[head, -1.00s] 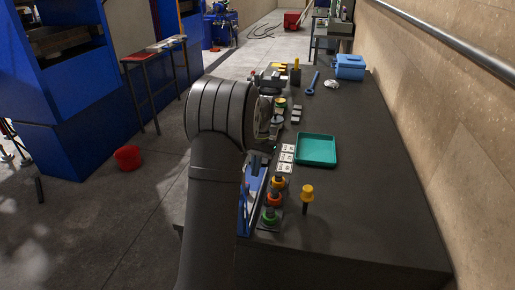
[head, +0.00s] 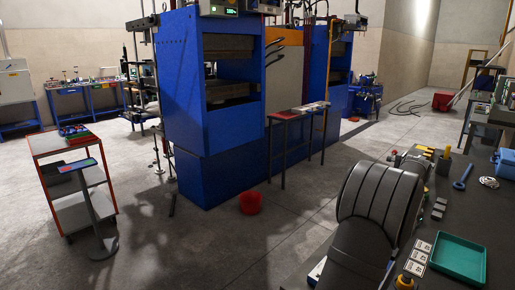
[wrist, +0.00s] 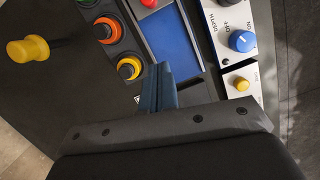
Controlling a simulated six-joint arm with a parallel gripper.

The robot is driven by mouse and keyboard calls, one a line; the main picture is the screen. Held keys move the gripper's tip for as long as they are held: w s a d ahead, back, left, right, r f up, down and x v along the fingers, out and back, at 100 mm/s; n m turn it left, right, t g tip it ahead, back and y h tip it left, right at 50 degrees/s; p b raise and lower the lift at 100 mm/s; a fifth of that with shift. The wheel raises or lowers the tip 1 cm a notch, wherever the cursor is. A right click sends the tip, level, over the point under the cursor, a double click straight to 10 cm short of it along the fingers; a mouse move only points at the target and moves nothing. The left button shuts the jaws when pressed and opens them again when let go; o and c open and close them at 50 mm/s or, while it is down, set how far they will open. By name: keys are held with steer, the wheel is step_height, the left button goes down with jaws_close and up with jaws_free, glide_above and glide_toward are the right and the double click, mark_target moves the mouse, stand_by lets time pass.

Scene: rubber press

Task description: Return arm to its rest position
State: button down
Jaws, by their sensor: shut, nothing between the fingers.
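My gripper (wrist: 158,90) shows in the wrist view with its blue-grey fingers together and nothing between them. It is over the dark bench, close to a control panel with coloured push buttons. A yellow button (wrist: 130,67) and an orange button (wrist: 107,30) lie just up and left of the fingertips. In the head view my dark ribbed arm covers part of the bench at the lower right, and the gripper itself is hidden there.
A teal tray (head: 458,258) sits on the bench at the right. A yellow-headed knob (wrist: 28,50) stands by the buttons, and a blue dial (wrist: 242,41) is at the right.

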steer(key=x, duration=0.9)
steer(key=shift+s+a+f, duration=0.2)
steer(key=shift+f, duration=0.05)
steer(key=shift+s+a+r, duration=0.1)
steer(key=shift+s+a, duration=0.45)
steer(key=shift+a, duration=0.3)
steer(key=shift+s+a, duration=0.45)
steer(key=shift+a, duration=0.2)
